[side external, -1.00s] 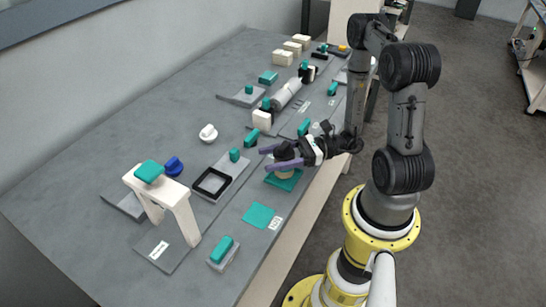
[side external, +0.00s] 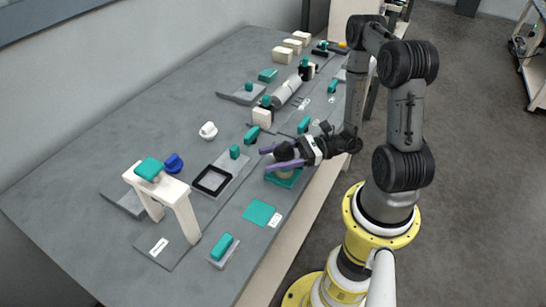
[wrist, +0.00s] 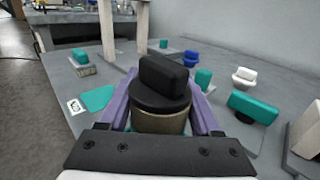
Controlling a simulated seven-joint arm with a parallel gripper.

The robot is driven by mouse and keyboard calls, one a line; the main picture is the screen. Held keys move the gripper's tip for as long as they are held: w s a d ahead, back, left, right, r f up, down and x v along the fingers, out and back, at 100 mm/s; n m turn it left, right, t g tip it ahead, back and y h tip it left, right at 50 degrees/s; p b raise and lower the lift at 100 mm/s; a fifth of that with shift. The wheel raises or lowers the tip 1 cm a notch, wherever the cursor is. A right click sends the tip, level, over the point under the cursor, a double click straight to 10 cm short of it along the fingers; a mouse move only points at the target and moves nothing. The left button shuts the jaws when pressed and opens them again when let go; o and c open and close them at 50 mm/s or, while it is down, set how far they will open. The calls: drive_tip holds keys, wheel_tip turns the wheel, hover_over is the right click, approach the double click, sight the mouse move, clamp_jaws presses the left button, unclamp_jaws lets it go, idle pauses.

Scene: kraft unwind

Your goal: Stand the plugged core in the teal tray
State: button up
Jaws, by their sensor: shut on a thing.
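The plugged core is a tan cylinder (wrist: 159,123) with a black plug (wrist: 163,84) with a block-shaped grip on top. It looks upright. My gripper (side external: 267,159) has purple fingers, one on each side of the core, and is shut on it. In the side view the core (side external: 286,174) is at the teal tray (side external: 294,182), near the table's front edge. My gripper and the core hide part of the tray. I cannot tell whether the core's base touches the tray floor.
A flat teal square (side external: 259,213) lies nearby. A black square frame (side external: 212,181) and a cream arch with a teal top (side external: 160,184) stand to the left. A white knob (side external: 208,130), a blue knob (side external: 173,163) and a grey roller (side external: 287,92) are farther back.

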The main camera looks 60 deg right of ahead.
drive_tip(key=shift+f, duration=0.45)
idle(0.3)
drive_tip(key=o, duration=1.4)
drive_tip(key=shift+r, duration=4.05)
